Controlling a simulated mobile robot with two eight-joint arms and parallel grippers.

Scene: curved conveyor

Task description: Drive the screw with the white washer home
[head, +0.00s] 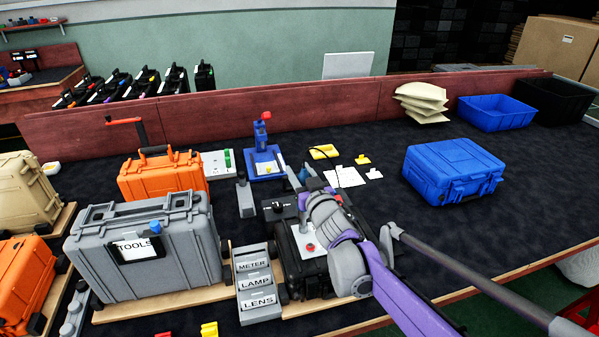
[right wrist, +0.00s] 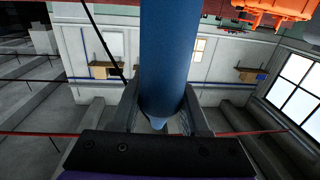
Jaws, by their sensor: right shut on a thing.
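My right gripper (right wrist: 160,118) is shut on a thick blue cylinder (right wrist: 170,50), a tool handle by its look, with a narrower pale blue end below the fingers. In the head view my right arm reaches in from the lower right, over a black case (head: 289,262) with a light panel (head: 307,238) and a red knob (head: 310,247). The hand is mostly hidden behind its own wrist there. I cannot make out the screw or its white washer in either view. My left gripper is not in view.
A grey TOOLS case (head: 190,255) and an orange case (head: 165,178) stand left. A blue press (head: 264,158) stands behind; a blue case (head: 450,172) lies right.

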